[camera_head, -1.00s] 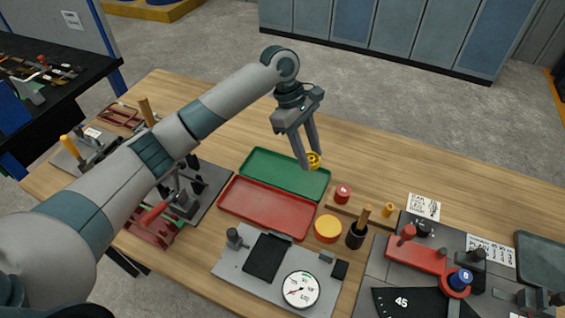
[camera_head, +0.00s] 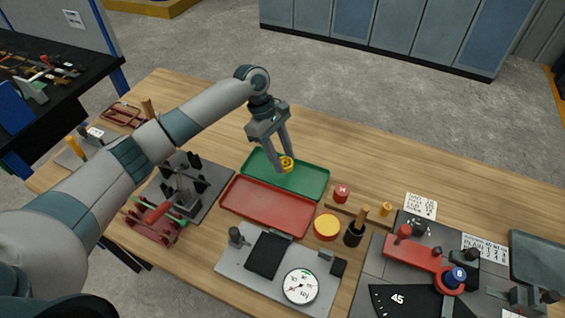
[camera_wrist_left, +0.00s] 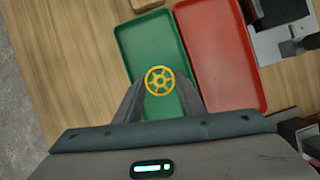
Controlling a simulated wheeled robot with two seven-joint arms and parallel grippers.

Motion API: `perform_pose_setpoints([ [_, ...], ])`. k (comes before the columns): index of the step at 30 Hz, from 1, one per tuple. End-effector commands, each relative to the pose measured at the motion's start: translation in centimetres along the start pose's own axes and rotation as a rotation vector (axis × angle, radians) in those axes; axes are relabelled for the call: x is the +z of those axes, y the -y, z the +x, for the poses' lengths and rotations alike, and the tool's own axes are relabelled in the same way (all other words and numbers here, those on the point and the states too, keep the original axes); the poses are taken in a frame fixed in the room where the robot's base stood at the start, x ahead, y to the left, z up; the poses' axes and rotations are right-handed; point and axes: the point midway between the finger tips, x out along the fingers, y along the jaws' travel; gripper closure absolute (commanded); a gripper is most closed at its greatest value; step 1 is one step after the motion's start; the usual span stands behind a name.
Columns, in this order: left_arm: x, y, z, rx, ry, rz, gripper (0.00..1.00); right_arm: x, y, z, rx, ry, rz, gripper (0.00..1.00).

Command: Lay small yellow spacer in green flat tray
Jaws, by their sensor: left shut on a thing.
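The small yellow spacer (camera_head: 287,164) is a spoked ring. My left gripper (camera_head: 283,167) is shut on it and holds it over the green flat tray (camera_head: 312,184). In the left wrist view the spacer (camera_wrist_left: 159,80) sits between the fingertips (camera_wrist_left: 160,88), with the green tray (camera_wrist_left: 148,42) behind it. How high the spacer is above the tray floor is hard to tell. The visible part of the green tray is empty. My right gripper does not show.
A red tray (camera_head: 268,205) lies directly in front of the green one. A red-and-yellow round tin (camera_head: 327,227), a small red cylinder (camera_head: 342,193) and a dark cup (camera_head: 354,234) stand to the right. A dial gauge (camera_head: 300,287) lies at the front. The table behind the trays is clear.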

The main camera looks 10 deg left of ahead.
Motion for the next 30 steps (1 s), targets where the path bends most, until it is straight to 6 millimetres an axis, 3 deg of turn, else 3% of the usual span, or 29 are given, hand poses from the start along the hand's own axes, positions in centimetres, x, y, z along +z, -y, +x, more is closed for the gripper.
perform_pose_setpoints([
  [8, -1.1, 0.1, 2.6, -0.002, 0.0, -0.001, 0.85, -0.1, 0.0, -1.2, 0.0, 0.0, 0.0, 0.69],
  [20, -1.2, 0.1, 3.0, -0.001, 0.0, -0.001, 0.85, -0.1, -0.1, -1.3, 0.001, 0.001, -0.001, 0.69],
  [21, -1.3, 0.0, 3.1, -0.001, 0.0, -0.001, 0.62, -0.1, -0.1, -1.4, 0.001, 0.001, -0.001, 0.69],
  [23, -1.3, 0.0, 3.1, 0.0, 0.0, -0.001, 0.47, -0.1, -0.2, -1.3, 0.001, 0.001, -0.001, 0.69],
  [30, -1.3, 0.0, 3.0, -0.001, 0.0, -0.001, 0.45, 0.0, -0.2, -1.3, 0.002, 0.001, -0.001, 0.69],
])
